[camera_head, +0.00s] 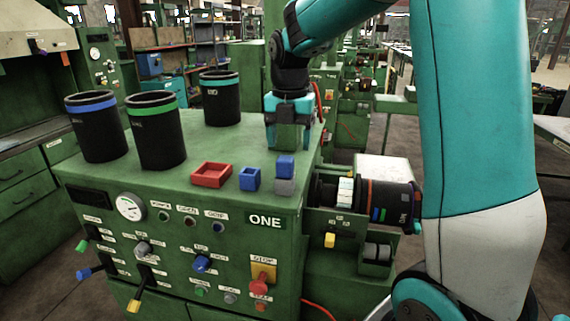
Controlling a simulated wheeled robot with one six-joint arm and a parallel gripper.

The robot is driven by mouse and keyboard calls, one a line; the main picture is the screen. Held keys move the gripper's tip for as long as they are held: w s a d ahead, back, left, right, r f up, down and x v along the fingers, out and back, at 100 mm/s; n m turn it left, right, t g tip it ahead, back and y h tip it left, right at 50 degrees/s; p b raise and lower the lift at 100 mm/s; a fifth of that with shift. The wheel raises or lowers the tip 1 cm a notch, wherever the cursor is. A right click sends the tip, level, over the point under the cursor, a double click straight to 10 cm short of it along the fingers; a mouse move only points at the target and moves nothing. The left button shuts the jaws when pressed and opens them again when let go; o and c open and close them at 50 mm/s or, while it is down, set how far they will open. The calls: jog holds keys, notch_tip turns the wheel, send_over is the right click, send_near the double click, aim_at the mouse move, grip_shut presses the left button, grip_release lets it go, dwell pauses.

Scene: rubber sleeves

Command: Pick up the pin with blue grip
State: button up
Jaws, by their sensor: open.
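A lever-like pin with a blue grip (88,272) sticks out of the lower left front of the green machine cabinet. A green-gripped one (82,246) is above it and a yellow-gripped one (134,304) is lower right. A round knob with a blue grip (201,263) sits in the middle of the front panel. I cannot tell for sure which of the blue ones is the pin. My gripper (289,140) is open and empty, pointing down over the back right of the cabinet top, well away from both.
Three black sleeves with blue (95,130), green (158,135) and teal (221,100) bands stand on the cabinet top. A red tray (211,183), a blue box (250,179) and a blue block on grey (285,167) lie along its front edge. A spindle (392,199) juts out right.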

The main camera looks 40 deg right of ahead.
aim_at(285, 158)
jog(key=shift+f, duration=0.7)
jog(key=f+p, duration=0.1)
jog(key=f, duration=0.1)
jog(key=a+f+p, duration=0.1)
jog(key=f, duration=0.1)
jog(key=shift+w+f, duration=0.1)
jog(key=shift+f, duration=0.5)
jog(key=c, duration=1)
